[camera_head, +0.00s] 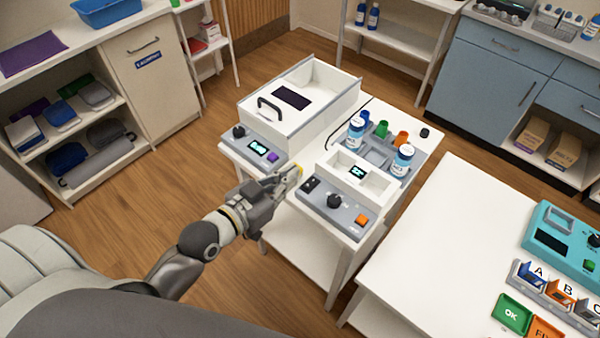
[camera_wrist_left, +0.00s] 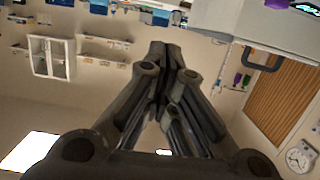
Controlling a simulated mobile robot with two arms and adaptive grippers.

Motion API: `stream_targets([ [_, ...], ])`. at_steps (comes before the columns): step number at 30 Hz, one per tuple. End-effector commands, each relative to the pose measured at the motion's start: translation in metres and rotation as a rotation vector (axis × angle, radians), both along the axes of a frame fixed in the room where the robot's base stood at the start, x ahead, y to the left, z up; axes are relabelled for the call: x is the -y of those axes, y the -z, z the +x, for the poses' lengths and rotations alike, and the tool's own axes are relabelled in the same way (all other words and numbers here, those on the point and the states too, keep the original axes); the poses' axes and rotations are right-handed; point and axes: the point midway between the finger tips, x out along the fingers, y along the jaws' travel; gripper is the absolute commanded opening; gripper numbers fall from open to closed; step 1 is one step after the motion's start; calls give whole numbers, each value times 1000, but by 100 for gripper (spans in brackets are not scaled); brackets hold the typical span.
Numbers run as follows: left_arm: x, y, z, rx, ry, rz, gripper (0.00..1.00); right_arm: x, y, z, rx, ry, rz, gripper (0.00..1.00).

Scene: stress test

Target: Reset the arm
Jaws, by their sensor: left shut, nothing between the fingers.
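My left arm (camera_head: 200,240) reaches in from the lower left in the head view. Its gripper (camera_head: 291,178) is at the front of the white equipment table, beside the two devices' control panels. In the left wrist view the gripper's fingers (camera_wrist_left: 163,52) meet at their tips, shut with nothing between them. Whether the gripper touches a panel cannot be told. My right gripper is not in view.
A white drawer-like device (camera_head: 328,84) and a smaller device with an orange button (camera_head: 361,219) are close by. White-capped bottles (camera_head: 402,160) stand behind. A white table (camera_head: 425,270) holds a teal device (camera_head: 552,238) at right. Wooden floor (camera_head: 135,215) is clear at left.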

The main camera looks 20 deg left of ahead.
Motion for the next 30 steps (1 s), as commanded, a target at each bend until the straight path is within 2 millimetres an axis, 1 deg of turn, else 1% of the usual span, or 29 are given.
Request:
stream_targets([
  [1,-2,-1,-5,-1,0,0,0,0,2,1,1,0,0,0],
  [6,-5,-5,-13,0,0,0,0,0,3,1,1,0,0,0],
  [23,-5,-6,-13,0,0,-1,0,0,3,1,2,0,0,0],
  [26,-8,9,-11,-23,-11,4,0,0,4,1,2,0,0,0],
  [29,-17,49,-8,-87,-41,18,0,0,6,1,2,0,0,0],
  [30,-22,73,-8,-123,-58,26,0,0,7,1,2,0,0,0],
])
